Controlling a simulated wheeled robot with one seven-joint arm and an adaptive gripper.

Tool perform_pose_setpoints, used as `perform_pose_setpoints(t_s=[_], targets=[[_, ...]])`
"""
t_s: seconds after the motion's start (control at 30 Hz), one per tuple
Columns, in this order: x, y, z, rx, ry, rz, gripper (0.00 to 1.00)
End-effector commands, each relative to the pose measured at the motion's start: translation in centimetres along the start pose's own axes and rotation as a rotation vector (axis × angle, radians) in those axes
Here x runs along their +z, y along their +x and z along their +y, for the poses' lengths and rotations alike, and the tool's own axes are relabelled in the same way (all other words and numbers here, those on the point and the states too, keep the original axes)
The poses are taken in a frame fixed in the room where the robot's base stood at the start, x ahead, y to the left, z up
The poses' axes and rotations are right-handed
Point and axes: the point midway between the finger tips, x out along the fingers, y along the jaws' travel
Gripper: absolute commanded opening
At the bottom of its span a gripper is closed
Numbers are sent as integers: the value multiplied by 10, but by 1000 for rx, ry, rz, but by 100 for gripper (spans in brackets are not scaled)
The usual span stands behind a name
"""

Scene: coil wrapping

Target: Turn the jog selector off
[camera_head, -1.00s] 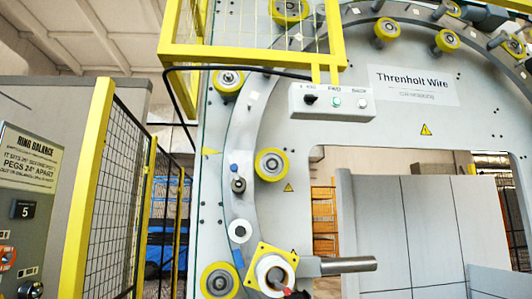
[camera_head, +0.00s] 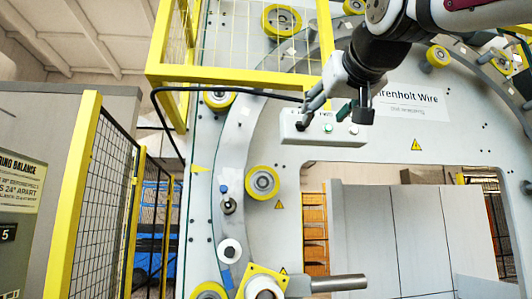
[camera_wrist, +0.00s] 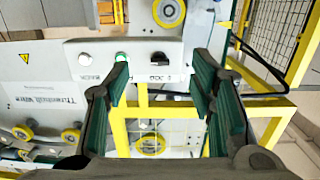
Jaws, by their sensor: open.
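The jog selector (camera_wrist: 158,58) is a black knob on a pale control box (camera_head: 345,133). In the wrist view, its dark handle lies roughly sideways, beside a green button (camera_wrist: 121,57) and a white button (camera_wrist: 85,59). My gripper (camera_wrist: 163,72) is open and empty, its two green-padded fingers spread to either side of the selector in that view. They look apart from the knob, though the depth is hard to judge. In the head view, my gripper (camera_head: 335,112) is in front of the box, one finger close to the selector and partly covering that end.
A yellow guard frame (camera_head: 235,73) stands just above and left of the box, with a black cable (camera_head: 200,91) running to it. Yellow rollers (camera_head: 262,183) dot the ring below. A metal bar (camera_head: 338,283) sticks out lower down.

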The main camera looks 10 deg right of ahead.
Motion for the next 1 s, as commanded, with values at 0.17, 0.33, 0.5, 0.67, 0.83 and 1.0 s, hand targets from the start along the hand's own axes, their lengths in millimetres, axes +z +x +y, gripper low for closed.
perform_pose_setpoints(t_s=[0.17,0.33,0.5,0.67,0.83,1.0], targets=[[-33,-5,-1,0,3,62,50],[-36,9,-1,0,3,64,50],[-37,39,-1,0,1,61,50],[-40,68,-1,0,2,63,50],[-41,96,-1,1,2,62,50],[-42,116,0,2,2,65,50]])
